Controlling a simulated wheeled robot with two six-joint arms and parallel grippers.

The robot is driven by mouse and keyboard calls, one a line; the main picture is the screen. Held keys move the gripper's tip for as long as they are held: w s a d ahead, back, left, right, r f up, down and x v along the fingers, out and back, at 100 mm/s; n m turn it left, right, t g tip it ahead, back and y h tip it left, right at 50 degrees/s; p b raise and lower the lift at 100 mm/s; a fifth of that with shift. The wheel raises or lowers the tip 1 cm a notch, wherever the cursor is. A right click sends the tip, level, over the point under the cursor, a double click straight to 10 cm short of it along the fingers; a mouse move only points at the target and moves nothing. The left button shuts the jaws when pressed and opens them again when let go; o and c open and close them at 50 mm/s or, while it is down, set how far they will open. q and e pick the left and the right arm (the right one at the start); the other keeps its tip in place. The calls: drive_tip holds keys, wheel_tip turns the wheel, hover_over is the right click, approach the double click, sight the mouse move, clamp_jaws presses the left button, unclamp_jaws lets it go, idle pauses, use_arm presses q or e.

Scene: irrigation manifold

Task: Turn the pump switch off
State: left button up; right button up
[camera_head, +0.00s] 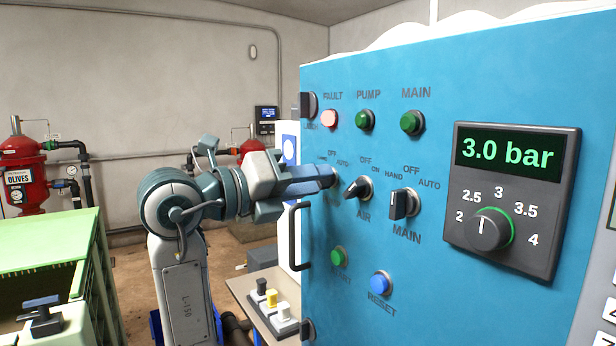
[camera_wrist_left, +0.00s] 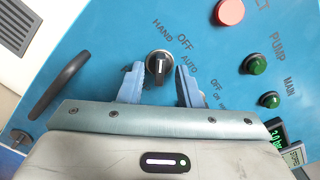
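The pump switch (camera_wrist_left: 158,66) is a black rotary knob on the blue panel door, with HAND, OFF and AUTO labels around it in the left wrist view. Its handle stands roughly upright in that picture and seems to point toward HAND, not OFF. My left gripper (camera_wrist_left: 160,88) is open, with one blue-grey finger on each side of the knob and gaps showing. In the head view my left gripper (camera_head: 325,178) is at the panel's left part and hides the knob. My right gripper is in neither view.
Beside the gripper are the AIR knob (camera_head: 357,188) and MAIN switch (camera_head: 404,204). A red FAULT lamp (camera_head: 329,118) and green PUMP lamp (camera_head: 364,120) sit above. A black door handle (camera_head: 295,236) stands out at left. The pressure display (camera_head: 508,155) reads 3.0 bar.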

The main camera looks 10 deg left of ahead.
use_arm(q)
clamp_jaws()
drive_tip(key=m+b, duration=0.3)
drive_tip(key=shift+f, duration=0.2)
drive_tip(key=m+b, duration=0.2)
drive_tip(key=m, duration=0.1)
drive_tip(key=shift+m, duration=0.3)
drive_tip(key=shift+r+m+b, duration=0.15)
drive_tip(key=shift+m+b, duration=0.8)
drive_tip(key=shift+m, duration=0.05)
drive_tip(key=shift+a, duration=0.1)
unclamp_jaws()
